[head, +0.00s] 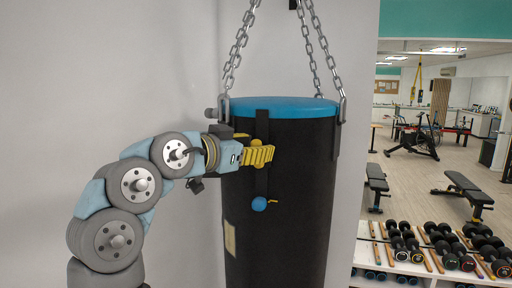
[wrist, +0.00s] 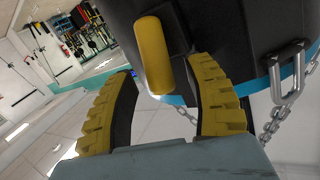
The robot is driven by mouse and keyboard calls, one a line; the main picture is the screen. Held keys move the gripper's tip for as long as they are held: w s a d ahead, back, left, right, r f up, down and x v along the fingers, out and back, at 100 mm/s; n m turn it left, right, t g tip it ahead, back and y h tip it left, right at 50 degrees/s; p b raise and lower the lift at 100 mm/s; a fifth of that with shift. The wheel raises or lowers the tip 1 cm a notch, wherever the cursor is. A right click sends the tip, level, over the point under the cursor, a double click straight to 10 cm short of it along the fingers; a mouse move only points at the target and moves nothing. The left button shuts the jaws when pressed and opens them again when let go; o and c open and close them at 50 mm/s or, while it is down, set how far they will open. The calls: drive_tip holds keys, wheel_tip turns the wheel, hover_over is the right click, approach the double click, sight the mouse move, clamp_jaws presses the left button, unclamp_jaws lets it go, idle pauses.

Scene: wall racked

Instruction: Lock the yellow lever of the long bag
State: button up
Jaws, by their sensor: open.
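The long bag (head: 290,200) is a black cylinder with a blue top rim, hanging upright on chains. A black strap (head: 262,183) runs down its side. The yellow lever (wrist: 153,55) is a rounded bar in the wrist view, between the two fingers of my gripper (wrist: 163,68), with visible gaps on both sides. In the head view my gripper (head: 266,155) is at the strap near the bag's top and hides most of the lever. My gripper is open with ribbed yellow fingers and holds nothing.
Chains (head: 240,45) hold the bag above. A metal shackle (wrist: 287,75) is close to the right finger in the wrist view. A dumbbell rack (head: 430,262) stands at right.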

drive_tip(key=v, duration=1.1)
drive_tip(key=shift+s+a, duration=0.2)
drive_tip(key=shift+a, duration=0.05)
